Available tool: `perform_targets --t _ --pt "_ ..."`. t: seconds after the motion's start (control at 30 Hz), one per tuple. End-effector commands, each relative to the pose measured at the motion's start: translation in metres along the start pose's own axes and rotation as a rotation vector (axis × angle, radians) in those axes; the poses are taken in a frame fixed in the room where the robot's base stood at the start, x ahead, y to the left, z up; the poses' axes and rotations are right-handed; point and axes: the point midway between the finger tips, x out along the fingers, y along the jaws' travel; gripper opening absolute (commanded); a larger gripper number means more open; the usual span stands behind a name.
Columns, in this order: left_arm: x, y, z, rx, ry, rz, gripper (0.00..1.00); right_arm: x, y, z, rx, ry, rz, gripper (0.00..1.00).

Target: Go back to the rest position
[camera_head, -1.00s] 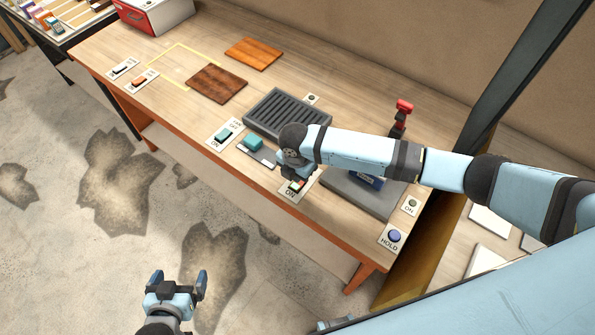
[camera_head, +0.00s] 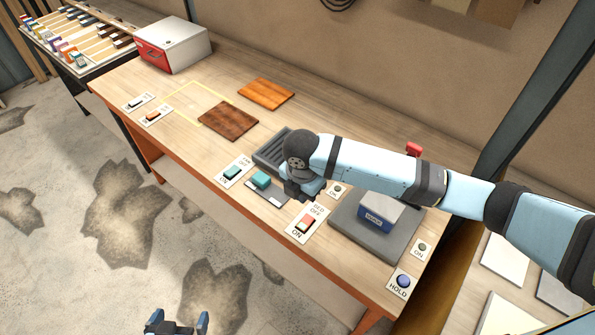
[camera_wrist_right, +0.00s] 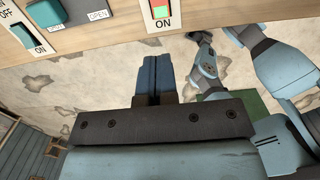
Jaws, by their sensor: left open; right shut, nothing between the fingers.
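My right gripper (camera_head: 303,190) is over the front of the workbench, between the teal block switch and the red rocker switch (camera_head: 306,223). Its dark blue fingers (camera_wrist_right: 157,78) are shut with nothing between them in the right wrist view. They are apart from the red rocker, which shows at the top of that view (camera_wrist_right: 160,9). My left gripper (camera_head: 178,322) is open and empty, low over the floor in front of the bench, partly cut off by the bottom edge of the head view.
The wooden workbench (camera_head: 110,77) holds a red-and-white box (camera_head: 172,45), two wood boards (camera_head: 228,121), a dark grooved tray (camera_head: 268,154), several switches, and a blue-and-white box (camera_head: 379,212) on a grey plate. A HOLD button (camera_head: 403,282) is at the front right. Floor in front is clear.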

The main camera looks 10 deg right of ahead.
Motion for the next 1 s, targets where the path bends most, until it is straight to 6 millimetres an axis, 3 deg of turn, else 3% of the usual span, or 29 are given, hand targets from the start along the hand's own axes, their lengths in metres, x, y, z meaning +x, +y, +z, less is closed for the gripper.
perform_targets --t 0.23,0.37,0.53,0.7,0.87,1.0 --pt "-0.002 0.001 0.003 -0.001 -0.006 0.001 1.00 0.002 0.000 -0.003 0.008 0.007 0.007 0.00" --pt "-0.003 0.001 0.005 -0.002 -0.009 0.002 1.00 0.015 0.002 -0.024 0.086 0.067 0.075 0.00" --pt "-0.003 0.002 0.005 -0.002 -0.010 0.002 1.00 0.040 0.003 -0.070 0.356 0.237 0.253 0.00" --pt "-0.003 0.002 0.005 -0.002 -0.010 0.002 1.00 0.058 -0.004 -0.096 0.705 0.413 0.424 0.00" --pt "-0.003 0.001 0.005 -0.002 -0.009 0.002 1.00 0.074 -0.030 -0.101 1.046 0.546 0.557 0.00" --pt "-0.002 0.001 0.003 -0.001 -0.006 0.001 1.00 0.089 -0.069 -0.093 1.335 0.627 0.666 0.00"
